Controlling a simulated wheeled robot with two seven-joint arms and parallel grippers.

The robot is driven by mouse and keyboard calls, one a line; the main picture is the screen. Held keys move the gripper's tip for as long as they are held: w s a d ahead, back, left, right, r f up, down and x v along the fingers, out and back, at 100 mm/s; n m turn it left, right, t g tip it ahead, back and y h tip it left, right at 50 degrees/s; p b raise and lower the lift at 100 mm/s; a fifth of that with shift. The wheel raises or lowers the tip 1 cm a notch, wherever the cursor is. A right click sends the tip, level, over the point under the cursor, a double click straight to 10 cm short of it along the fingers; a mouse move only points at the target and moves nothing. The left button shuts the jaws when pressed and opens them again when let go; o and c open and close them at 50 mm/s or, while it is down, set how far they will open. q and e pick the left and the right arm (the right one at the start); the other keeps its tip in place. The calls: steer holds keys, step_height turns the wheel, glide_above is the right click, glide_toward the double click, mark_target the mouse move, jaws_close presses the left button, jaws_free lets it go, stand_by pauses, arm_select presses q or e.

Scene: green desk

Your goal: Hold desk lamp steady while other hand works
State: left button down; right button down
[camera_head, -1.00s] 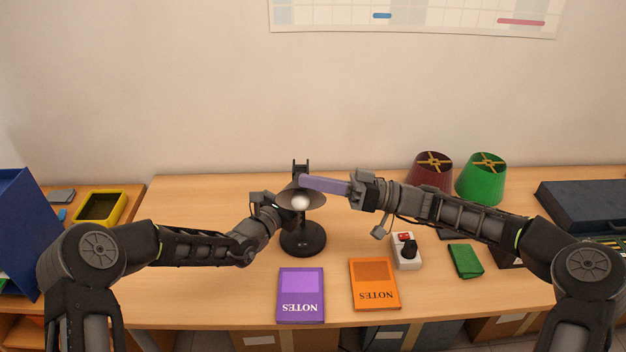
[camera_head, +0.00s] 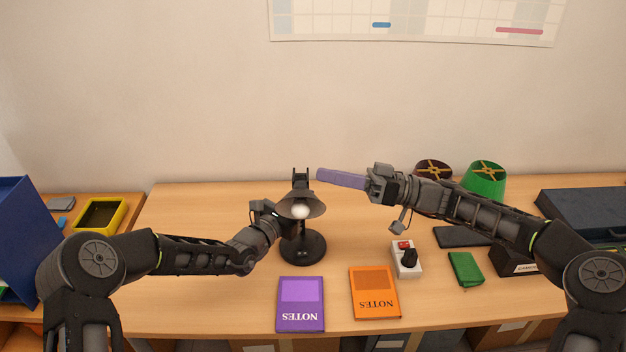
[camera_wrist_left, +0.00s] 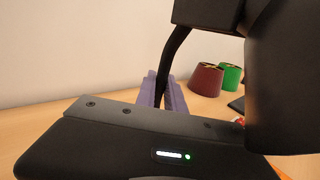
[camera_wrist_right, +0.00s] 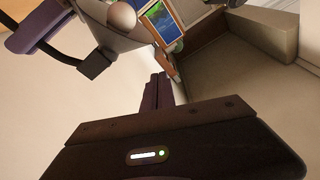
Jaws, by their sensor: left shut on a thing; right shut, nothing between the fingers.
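The black desk lamp (camera_head: 302,246) stands upright on its round base near the desk's middle. Its grey cone shade (camera_head: 300,207) faces me with a white round bulb (camera_head: 300,211) showing. My left gripper (camera_wrist_left: 167,88) is shut on the lamp's thin black stem; in the left wrist view its purple fingers lie on either side of the stem (camera_wrist_left: 172,60). In the head view the shade partly hides this grip. My right gripper (camera_head: 320,175) is shut and empty, its purple fingers held above and right of the shade, apart from it. The bulb also shows in the right wrist view (camera_wrist_right: 122,16).
Purple (camera_head: 300,290) and orange (camera_head: 375,295) notebooks lie in front. A white switch box (camera_head: 406,260) and a green folded cloth (camera_head: 466,268) sit right. Dark red (camera_head: 433,168) and green (camera_head: 484,182) shades stand behind my right arm.

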steer(key=d, duration=0.3)
steer(key=d+f, duration=0.1)
steer(key=d, duration=0.1)
steer(key=shift+s+d, duration=0.25)
steer(key=shift+d, duration=0.1)
arm_select(q)
steer(key=c, duration=1.3)
jaws_free()
steer(key=shift+c, duration=0.2)
steer(key=shift+s, duration=0.1)
steer(key=v, duration=1.1)
steer(key=shift+s+a, duration=0.3)
steer(key=shift+s+a, duration=0.1)
arm_select(e)
steer(key=shift+a+f, duration=0.1)
steer(key=shift+f, duration=0.05)
